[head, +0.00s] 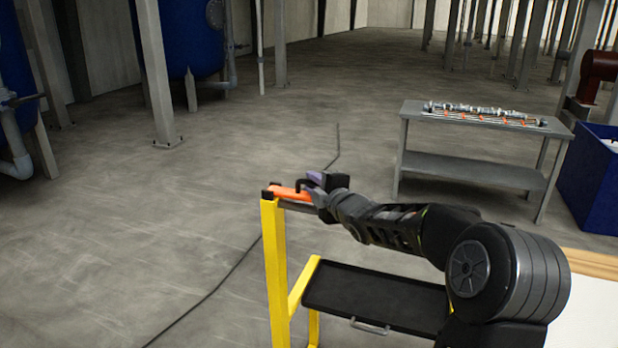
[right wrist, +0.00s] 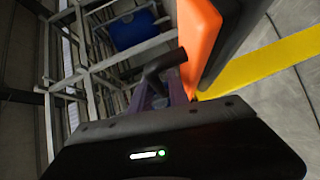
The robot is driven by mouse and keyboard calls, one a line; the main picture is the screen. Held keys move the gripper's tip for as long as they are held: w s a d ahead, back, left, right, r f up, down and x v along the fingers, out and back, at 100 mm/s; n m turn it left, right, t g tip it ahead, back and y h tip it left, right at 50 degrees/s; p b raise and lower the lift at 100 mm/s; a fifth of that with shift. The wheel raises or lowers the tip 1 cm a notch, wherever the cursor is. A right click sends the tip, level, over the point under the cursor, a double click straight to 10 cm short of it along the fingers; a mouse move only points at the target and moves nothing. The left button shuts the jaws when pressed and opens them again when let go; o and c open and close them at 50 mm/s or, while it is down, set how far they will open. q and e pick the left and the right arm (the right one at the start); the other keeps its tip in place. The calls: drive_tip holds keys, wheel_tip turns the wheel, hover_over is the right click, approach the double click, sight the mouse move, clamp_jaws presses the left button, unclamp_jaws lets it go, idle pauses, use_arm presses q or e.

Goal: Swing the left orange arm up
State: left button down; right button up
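An orange arm (head: 288,192) lies about level at the top of a yellow post (head: 274,270), with a black block at its left end. My right gripper (head: 316,183) is at the arm's right end, by a dark handle-like part. In the right wrist view the orange arm (right wrist: 200,40) passes close beside the purple fingers (right wrist: 176,88), and a dark knob-like part (right wrist: 165,64) is at the fingertips. Whether the fingers are closed on it is not clear. My left gripper is not in view.
A black tray (head: 375,297) sits in the yellow frame below my right arm. A grey table (head: 480,125) with a row of metal parts stands behind, beside a blue bin (head: 590,185). Blue tanks (head: 178,35) stand at the back left. The floor to the left is mostly clear.

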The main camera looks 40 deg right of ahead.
drive_tip(key=shift+x, duration=1.3)
drive_tip(key=shift+c, duration=0.5)
clamp_jaws()
